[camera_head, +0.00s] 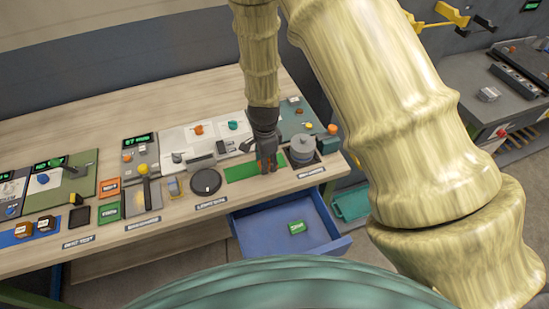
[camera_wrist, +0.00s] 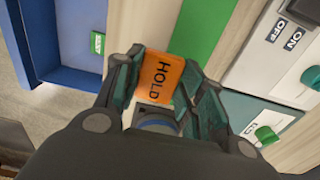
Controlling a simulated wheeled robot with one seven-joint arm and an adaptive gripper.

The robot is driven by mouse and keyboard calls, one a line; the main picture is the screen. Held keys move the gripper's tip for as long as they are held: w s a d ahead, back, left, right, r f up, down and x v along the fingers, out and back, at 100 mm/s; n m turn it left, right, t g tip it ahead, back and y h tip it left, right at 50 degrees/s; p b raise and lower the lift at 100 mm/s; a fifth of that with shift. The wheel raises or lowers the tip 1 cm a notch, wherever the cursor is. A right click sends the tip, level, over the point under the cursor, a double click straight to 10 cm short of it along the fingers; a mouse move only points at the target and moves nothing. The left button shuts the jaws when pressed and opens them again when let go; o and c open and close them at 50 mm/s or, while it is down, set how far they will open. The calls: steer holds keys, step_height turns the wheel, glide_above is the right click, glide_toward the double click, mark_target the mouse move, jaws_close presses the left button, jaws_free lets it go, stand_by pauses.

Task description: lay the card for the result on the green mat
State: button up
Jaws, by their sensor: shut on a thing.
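My gripper (camera_head: 266,168) is shut on an orange card marked HOLD (camera_wrist: 160,78), which stands between the fingertips in the wrist view. In the head view only a bit of orange shows at the fingers. The green mat (camera_head: 236,172) lies on the wooden bench, with my gripper over its middle and right part. In the wrist view the mat (camera_wrist: 204,25) runs beyond the card. I cannot tell how high the card is above the bench.
An open blue drawer (camera_head: 262,229) below the bench edge holds a green card (camera_head: 296,227). A black round disc (camera_head: 206,181) lies left of the mat and a grey round pot (camera_head: 302,149) stands right of it. Orange (camera_head: 108,187) and green (camera_head: 108,211) tiles lie farther left.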

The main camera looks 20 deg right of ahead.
steer(key=w+d, duration=0.2)
steer(key=w+d+b, duration=0.1)
steer(key=w+d, duration=0.1)
steer(key=shift+f, duration=0.3)
step_height(320, 180, down, 4)
steer(key=b, duration=0.3)
steer(key=shift+r, duration=0.3)
steer(key=o, duration=0.3)
steer(key=shift+f, duration=0.2)
steer(key=o, duration=0.5)
steer(key=shift+r, duration=0.1)
